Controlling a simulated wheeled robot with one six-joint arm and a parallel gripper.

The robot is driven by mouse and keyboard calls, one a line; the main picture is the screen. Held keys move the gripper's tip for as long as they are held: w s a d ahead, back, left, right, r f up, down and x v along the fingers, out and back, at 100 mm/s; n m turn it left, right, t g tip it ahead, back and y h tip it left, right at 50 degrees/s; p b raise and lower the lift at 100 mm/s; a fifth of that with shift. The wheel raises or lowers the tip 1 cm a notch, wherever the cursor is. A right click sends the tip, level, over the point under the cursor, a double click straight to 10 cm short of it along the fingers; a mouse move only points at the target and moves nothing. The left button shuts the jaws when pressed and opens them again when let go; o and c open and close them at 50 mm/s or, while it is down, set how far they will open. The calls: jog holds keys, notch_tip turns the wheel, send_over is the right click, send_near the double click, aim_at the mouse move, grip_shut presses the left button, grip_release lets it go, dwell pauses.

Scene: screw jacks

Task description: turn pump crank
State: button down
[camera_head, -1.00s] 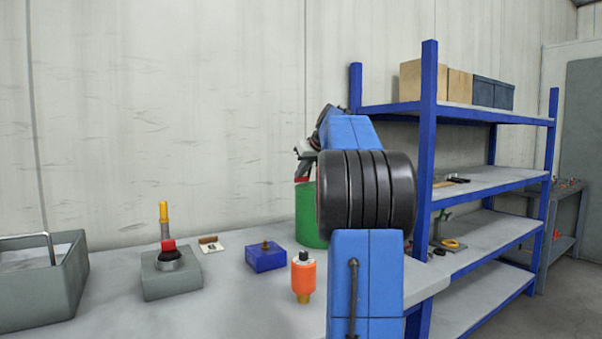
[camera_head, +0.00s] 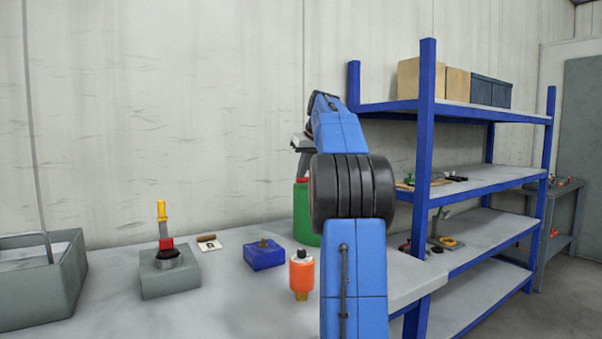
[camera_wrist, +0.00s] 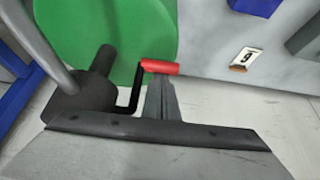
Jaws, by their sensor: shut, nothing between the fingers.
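The pump crank shows in the wrist view as a bent black arm (camera_wrist: 136,92) with a red handle (camera_wrist: 160,67), beside a black pump body (camera_wrist: 85,95) against a green drum (camera_wrist: 115,30). In the head view the green drum (camera_head: 303,222) stands at the back of the bench, largely behind my arm, with a bit of red on top. My gripper (camera_wrist: 158,82) is shut and empty, its grey fingers pointing at the red handle. The fingertips are at or very close to the handle; I cannot tell whether they touch. In the head view the fingers are not clear.
A grey block with a red and yellow lever (camera_head: 165,245), a blue box (camera_head: 264,255), an orange bottle-like jack (camera_head: 301,272) and a small card (camera_head: 208,242) stand on the bench. A grey bin (camera_head: 40,285) is at left. Blue shelving (camera_head: 425,180) rises close on the right.

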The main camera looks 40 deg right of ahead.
jog(key=shift+s+f, duration=0.1)
jog(key=shift+s, duration=0.25)
dwell(0.3)
jog(key=shift+w+a, duration=0.1)
